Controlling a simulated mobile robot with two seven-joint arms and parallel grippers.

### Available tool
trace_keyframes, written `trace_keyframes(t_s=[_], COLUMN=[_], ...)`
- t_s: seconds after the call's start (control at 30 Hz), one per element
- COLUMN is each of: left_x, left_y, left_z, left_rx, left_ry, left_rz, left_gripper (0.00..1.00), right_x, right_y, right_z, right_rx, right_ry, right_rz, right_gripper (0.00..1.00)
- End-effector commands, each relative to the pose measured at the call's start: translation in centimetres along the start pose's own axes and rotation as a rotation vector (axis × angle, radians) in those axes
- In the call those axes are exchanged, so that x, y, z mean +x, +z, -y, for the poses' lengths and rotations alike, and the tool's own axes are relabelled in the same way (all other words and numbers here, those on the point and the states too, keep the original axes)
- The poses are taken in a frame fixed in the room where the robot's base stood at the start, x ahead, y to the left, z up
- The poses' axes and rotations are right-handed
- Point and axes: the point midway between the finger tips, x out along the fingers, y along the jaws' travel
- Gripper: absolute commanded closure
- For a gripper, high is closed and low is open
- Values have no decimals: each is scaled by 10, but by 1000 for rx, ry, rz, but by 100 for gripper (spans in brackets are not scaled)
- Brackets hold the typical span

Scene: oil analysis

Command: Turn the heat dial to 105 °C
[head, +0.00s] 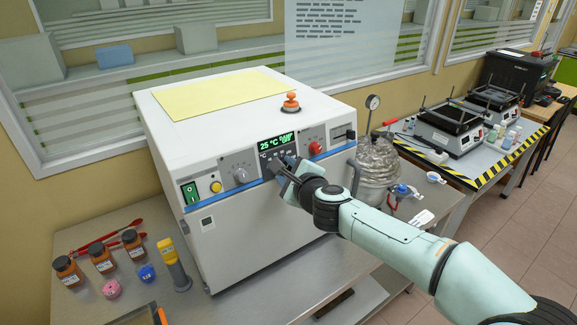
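The white oven-like machine (225,120) stands on the bench. Its display (277,143) reads 25 °C in green. A dark panel with small markings (265,156) sits just below the display, and my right gripper (283,172) is in front of it. Any dial there is hidden behind the gripper. I cannot tell whether the fingers touch anything or are open or shut. A grey knob (240,175) is left of the display and a red knob (315,148) is right of it. Their labels are too small to read. My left gripper is not in view.
Brown bottles (102,258), a pink item (112,289), a blue-capped item (147,273) and a yellow-topped device (173,263) stand on the bench at left. A glass vessel with a gauge (377,160) stands right of the machine.

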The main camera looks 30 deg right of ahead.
Motion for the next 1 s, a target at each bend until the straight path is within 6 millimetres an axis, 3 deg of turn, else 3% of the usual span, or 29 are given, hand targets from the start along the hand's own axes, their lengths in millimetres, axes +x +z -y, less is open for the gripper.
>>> trace_keyframes(t_s=[0.67, 0.7, 0.77, 1.0], left_x=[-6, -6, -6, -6], left_y=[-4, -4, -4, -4], left_z=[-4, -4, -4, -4], left_rx=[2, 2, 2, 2], left_ry=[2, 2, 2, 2], left_rz=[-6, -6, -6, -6], left_gripper=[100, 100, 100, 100], right_x=[0, 0, 0, 0], right_y=[1, 1, 1, 0], right_z=[1, 1, 1, 1], right_rx=[66, 66, 66, 65], right_ry=[12, 12, 12, 13], right_rz=[-2, -2, -2, -2], right_gripper=[91, 57, 38, 35])
